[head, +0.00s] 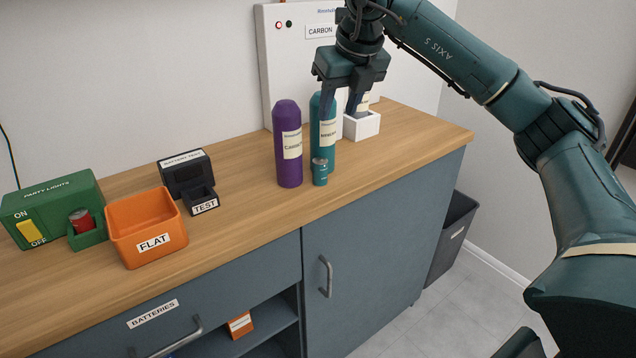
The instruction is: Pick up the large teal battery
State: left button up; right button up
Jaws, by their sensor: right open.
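A small teal cylinder with a grey metal top, which looks like the large teal battery (320,174), stands upright on the wooden counter. It is right in front of a tall teal bottle (323,140) with a white label. My right gripper (341,108) points down, open, above and behind the battery in the picture. One finger overlaps the upper part of the teal bottle; I cannot tell whether they touch. The other finger is near the white holder. The battery is not between the fingers. My left gripper is not in view.
A purple bottle (288,150) stands just left of the teal one. A white holder (362,126) with a labelled item stands behind right. An orange FLAT bin (146,248), a black battery tester (184,172) and a green PARTY LIGHTS box (50,200) are left. The counter's right end is clear.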

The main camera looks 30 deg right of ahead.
notch_tip(320, 180, down, 2)
jog(key=b, duration=0.1)
send_over(321, 160)
jog(key=s, duration=0.3)
notch_tip(321, 160, down, 7)
jog(key=shift+d+f, duration=0.1)
jog(key=shift+w+x, duration=0.15)
jog(key=shift+x, duration=1.15)
jog(key=shift+w+x, duration=0.2)
jog(key=shift+x, duration=1.1)
jog(key=shift+c, duration=0.4)
jog(key=c, duration=0.7)
